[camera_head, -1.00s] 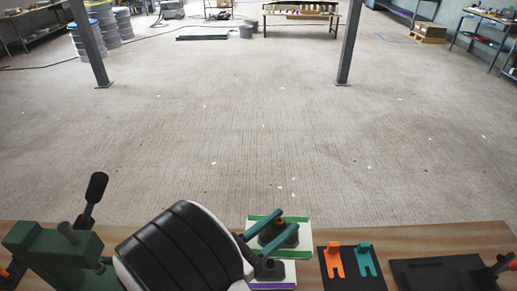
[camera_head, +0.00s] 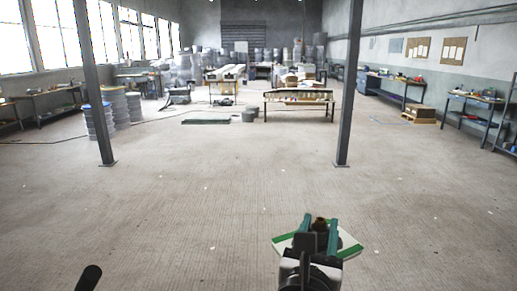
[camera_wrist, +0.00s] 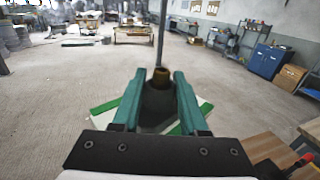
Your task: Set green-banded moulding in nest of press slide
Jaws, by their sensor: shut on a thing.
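The green-banded moulding (camera_head: 284,241) is a white plate with green bands along its edges and a dark cone-like boss with a brown top. My gripper (camera_head: 320,221) has its teal fingers on either side of the boss and is shut on it. The moulding is held up in front of open floor, turned at an angle in the picture. In the wrist view, the boss stands between the fingers (camera_wrist: 160,75), and the plate (camera_wrist: 102,117) shows below and beside them. The press slide and its nest are not seen in the current views.
A black lever knob (camera_head: 88,280) rises at the bottom left of the head view. In the wrist view, a wooden worktop (camera_wrist: 258,149) with a red-tipped item shows at the lower right. Two posts (camera_head: 350,90) and benches stand far off; the floor between is clear.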

